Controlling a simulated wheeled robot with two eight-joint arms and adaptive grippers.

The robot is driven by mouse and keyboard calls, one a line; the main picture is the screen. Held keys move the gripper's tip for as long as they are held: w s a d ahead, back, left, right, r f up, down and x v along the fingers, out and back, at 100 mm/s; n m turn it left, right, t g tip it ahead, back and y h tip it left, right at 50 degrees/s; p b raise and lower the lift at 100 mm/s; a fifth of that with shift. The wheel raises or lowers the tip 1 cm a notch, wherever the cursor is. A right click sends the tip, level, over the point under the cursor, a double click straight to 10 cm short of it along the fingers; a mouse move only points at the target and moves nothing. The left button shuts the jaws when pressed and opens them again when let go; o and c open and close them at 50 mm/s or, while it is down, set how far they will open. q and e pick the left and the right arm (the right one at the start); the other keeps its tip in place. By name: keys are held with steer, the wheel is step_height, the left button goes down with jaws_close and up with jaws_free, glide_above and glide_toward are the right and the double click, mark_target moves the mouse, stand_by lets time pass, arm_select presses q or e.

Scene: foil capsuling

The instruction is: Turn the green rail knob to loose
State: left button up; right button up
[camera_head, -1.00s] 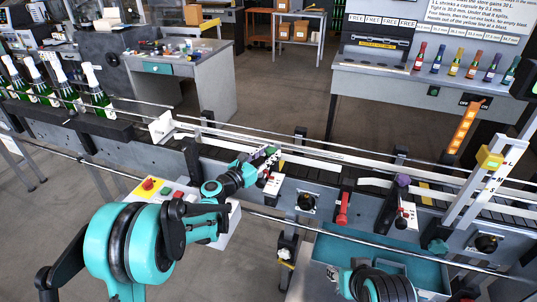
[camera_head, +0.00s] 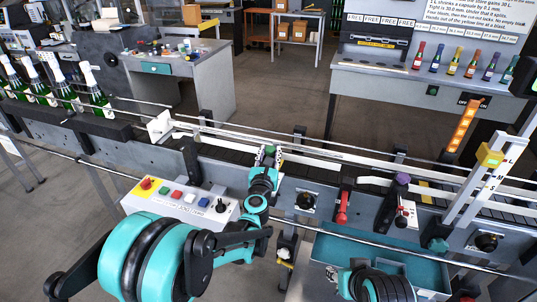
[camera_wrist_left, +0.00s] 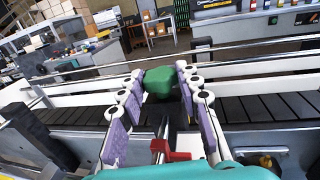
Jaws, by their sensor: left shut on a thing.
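The green rail knob (camera_head: 270,149) sits at the near guide rail of the conveyor, in the middle of the head view. My left gripper (camera_head: 266,156) is at it, reaching up from the near side. In the left wrist view the green knob (camera_wrist_left: 160,83) lies between the two fingers of my left gripper (camera_wrist_left: 159,90), which is shut on it. A red piece (camera_wrist_left: 172,151) shows below the knob there. The arm hides the knob's plate in the head view, so I cannot read its setting. My right arm shows at the bottom; its gripper is not in view.
A control box (camera_head: 183,203) with coloured buttons stands left of my left arm. A purple knob (camera_head: 402,179) and a red lever (camera_head: 342,208) are to the right along the rail. Several green bottles (camera_head: 67,90) stand at the far left.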

arm_select(q)
steer(key=n+y, duration=0.2)
steer(key=y, duration=0.1)
steer(key=d+n+y, duration=0.1)
steer(key=n+y, duration=0.1)
steer(key=y, duration=0.2)
steer(key=shift+n, duration=0.3)
steer(key=n+g+y, duration=0.1)
steer(key=n+y, duration=0.1)
steer(key=y, duration=0.1)
steer(key=n+g+y, duration=0.2)
steer(key=y, duration=0.1)
steer(key=shift+w+d, duration=0.15)
steer(key=shift+n+g+y, duration=0.3)
steer(key=o, duration=1.2)
steer(key=shift+c, duration=0.2)
steer(key=v, duration=0.7)
steer(key=shift+d, duration=0.15)
